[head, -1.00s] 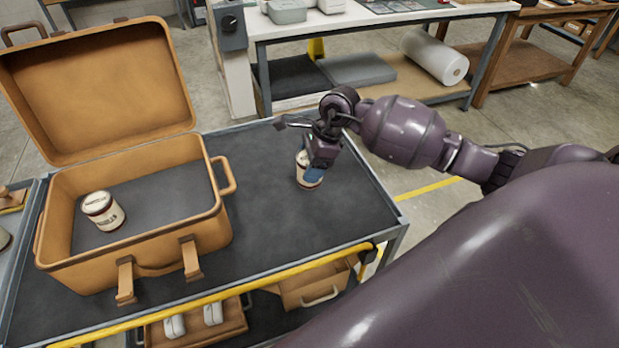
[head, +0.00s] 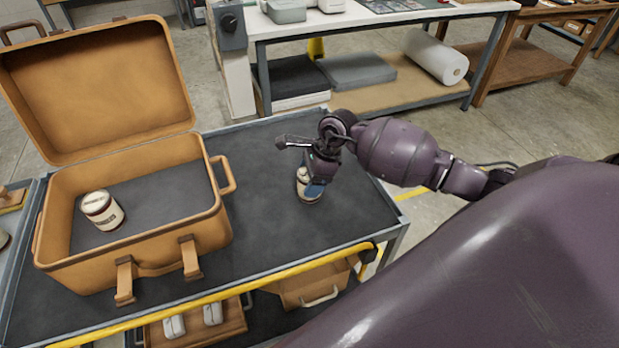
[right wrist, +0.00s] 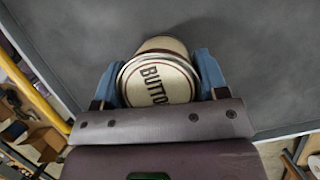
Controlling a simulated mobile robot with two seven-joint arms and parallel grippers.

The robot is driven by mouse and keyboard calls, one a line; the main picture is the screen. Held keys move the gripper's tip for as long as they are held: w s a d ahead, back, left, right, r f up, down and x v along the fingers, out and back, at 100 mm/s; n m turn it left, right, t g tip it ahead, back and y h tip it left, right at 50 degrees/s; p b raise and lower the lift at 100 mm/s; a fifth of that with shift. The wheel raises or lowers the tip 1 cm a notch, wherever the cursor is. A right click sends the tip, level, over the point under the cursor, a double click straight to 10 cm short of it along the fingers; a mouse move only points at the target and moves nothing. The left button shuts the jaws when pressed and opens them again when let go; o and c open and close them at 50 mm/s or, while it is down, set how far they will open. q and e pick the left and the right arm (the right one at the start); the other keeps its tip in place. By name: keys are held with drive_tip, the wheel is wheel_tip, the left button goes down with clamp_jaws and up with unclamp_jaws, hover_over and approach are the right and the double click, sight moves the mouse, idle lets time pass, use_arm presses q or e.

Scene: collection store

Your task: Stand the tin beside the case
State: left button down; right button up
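The tin (head: 308,192), cream with dark bands, is upright over the cart top, to the right of the open tan case (head: 135,258) and apart from it. I cannot tell whether its base touches the cart. My right gripper (head: 314,188) is shut on this tin from above. In the right wrist view its blue fingers lie on both sides of the tin (right wrist: 160,82), whose lid shows the letters "BUTTO". A similar tin (head: 102,210) sits inside the case. My left gripper is not in view.
The case's lid (head: 100,90) stands open at the back left. The cart's dark top (head: 270,225) is clear between case and tin. A yellow rail (head: 220,295) runs along its near edge. A workbench (head: 350,22) stands behind.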

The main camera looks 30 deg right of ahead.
drive_tip(key=o, duration=0.4)
drive_tip(key=shift+r, duration=0.25)
drive_tip(key=v, duration=1.2)
drive_tip(key=shift+f, duration=0.1)
